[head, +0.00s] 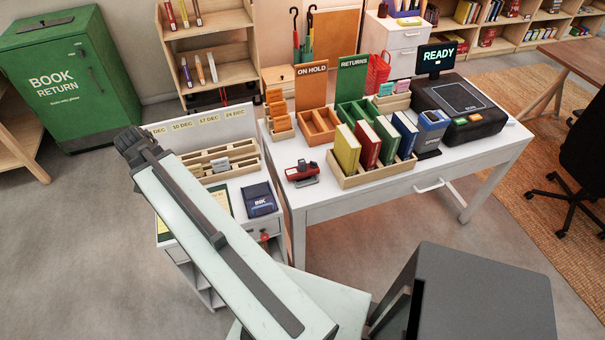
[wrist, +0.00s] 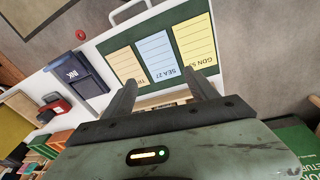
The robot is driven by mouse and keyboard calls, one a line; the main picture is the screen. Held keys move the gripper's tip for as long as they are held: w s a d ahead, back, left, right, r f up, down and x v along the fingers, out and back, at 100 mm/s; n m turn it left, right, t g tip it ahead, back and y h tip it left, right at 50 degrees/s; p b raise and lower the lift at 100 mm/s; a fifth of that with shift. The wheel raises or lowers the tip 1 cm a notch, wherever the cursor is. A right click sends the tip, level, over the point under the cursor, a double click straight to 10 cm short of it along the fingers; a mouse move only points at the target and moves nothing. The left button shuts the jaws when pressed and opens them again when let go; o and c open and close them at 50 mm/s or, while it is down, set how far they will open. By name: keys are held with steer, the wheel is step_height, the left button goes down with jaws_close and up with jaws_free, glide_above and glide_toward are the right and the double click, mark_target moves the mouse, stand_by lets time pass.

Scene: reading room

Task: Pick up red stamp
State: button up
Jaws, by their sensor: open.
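A red device with a grey-black base (head: 301,172), which looks like the red stamp, stands at the white desk's left end; it also shows at the left of the wrist view (wrist: 55,107). A small round red knob-like thing (head: 264,238) is at the low cabinet's front, below the ink pad, and in the wrist view (wrist: 81,35); I cannot tell exactly what it is. My gripper (wrist: 162,88) is open and empty over the green card board (wrist: 188,30), to one side of both red things. In the head view my arm hides the gripper.
A dark blue ink pad (head: 258,199) lies on the low cabinet, with a wooden card rack (head: 221,160) behind it. A book crate (head: 375,176) stands right of the red device. A black machine (head: 458,110) is farther right. Bare white desktop (head: 480,148) lies at the right.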

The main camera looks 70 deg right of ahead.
steer(key=s+d+f+m+g+b, duration=0.1)
steer(key=s+d+m, duration=0.3)
steer(key=s+d, duration=0.3)
steer(key=s+d+m, duration=0.4)
steer(key=s+d, duration=0.1)
steer(key=d, duration=0.4)
steer(key=m+g+b, duration=0.1)
steer(key=m+g, duration=0.1)
steer(key=m, duration=0.6)
glide_above(305, 166)
steer(key=w, duration=0.3)
steer(key=shift+a+h, duration=0.1)
steer(key=shift+h, duration=0.3)
steer(key=shift+b+x, duration=1.2)
steer(key=b+x, duration=0.5)
steer(key=shift+f, duration=0.4)
steer(key=shift+r, duration=0.2)
jaws_close()
step_height(305, 166, up, 10)
steer(key=p, duration=1)
steer(key=shift+r, duration=0.15)
